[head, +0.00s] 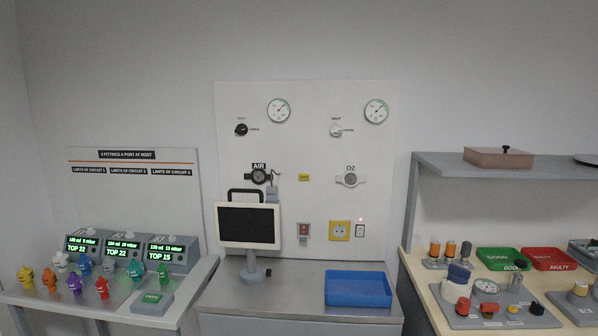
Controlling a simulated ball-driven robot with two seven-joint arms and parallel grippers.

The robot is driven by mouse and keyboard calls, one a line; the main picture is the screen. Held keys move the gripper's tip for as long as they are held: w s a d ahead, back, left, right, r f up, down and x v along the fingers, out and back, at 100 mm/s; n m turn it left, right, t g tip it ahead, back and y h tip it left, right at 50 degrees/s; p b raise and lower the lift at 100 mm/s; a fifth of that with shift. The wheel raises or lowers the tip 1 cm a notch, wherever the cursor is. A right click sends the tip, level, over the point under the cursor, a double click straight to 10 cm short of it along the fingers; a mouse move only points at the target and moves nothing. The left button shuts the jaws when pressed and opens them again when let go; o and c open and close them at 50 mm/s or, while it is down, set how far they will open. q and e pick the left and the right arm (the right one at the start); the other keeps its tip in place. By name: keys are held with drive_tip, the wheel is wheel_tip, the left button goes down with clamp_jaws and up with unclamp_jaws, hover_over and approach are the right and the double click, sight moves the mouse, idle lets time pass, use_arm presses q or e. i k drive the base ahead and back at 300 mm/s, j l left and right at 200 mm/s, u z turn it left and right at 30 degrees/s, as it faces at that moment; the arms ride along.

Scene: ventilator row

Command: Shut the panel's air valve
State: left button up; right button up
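The white wall panel (310,215) stands at the back middle. Its black knob (241,129) is at the upper left, above the outlet labelled AIR (258,176). Small lettering sits above and to the right of this knob; it is too small to read surely, and I cannot tell which mark the knob points at. A round gauge (278,110) is to its upper right. A similar white knob (336,130) sits above the O2 outlet (350,180), with another gauge (376,110). Neither of my grippers is in view.
A monitor (249,224) on a stand and a blue tray (358,289) are on the grey counter (300,282) below the panel. A left table (95,305) holds coloured fittings and displays. A wooden bench (425,290) and grey shelf (440,162) are at right.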

sight(241, 130)
drive_tip(key=i+z, duration=0.15)
drive_tip(key=i, duration=0.95)
